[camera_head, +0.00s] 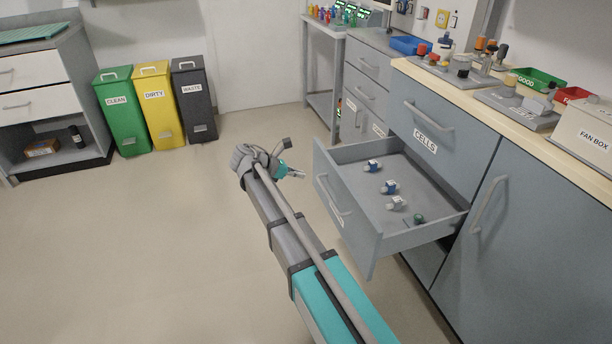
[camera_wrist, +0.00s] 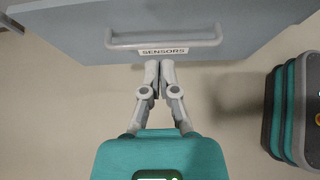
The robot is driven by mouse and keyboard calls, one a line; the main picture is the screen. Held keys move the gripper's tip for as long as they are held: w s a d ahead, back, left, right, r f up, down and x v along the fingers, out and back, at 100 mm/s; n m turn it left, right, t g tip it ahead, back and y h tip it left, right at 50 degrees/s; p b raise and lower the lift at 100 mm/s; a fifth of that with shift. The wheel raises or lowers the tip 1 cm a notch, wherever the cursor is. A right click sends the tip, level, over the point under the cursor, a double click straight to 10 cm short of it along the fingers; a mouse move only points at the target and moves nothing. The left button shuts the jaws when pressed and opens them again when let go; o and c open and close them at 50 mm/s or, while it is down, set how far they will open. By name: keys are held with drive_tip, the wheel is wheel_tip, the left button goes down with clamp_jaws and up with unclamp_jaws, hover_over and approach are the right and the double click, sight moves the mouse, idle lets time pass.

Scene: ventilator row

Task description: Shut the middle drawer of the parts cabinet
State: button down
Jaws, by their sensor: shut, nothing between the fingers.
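The parts cabinet (camera_head: 473,150) stands on the right in the head view. Its middle drawer (camera_head: 358,226) is pulled far out, below a closed drawer labelled CELLS. Several small parts lie inside the open drawer. In the wrist view, a grey drawer front (camera_wrist: 255,22) labelled SENSORS with a bar handle (camera_wrist: 165,42) fills the top. My gripper (camera_head: 300,176) is just left of the open drawer's front in the head view. In the wrist view my gripper (camera_wrist: 160,65) is shut and empty, its fingertips right at the front by the label. I cannot tell whether they touch it.
The countertop (camera_head: 470,95) above holds fixtures, bins and a fan box (camera_head: 588,135). Green (camera_head: 124,110), yellow (camera_head: 159,103) and dark grey (camera_head: 194,100) bins stand at the back left. The floor (camera_head: 130,240) left of my arm is clear.

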drive_tip(key=b, duration=0.5)
approach(339, 178)
wheel_tip(339, 178, down, 4)
drive_tip(key=d, duration=0.3)
drive_tip(key=shift+w+d+p, duration=0.4)
drive_tip(key=shift+w+d, duration=0.15)
drive_tip(key=shift+d, duration=0.25)
drive_tip(key=shift+w+d, duration=0.2)
drive_tip(key=shift+d, duration=0.55)
drive_tip(key=shift+w+d, duration=0.1)
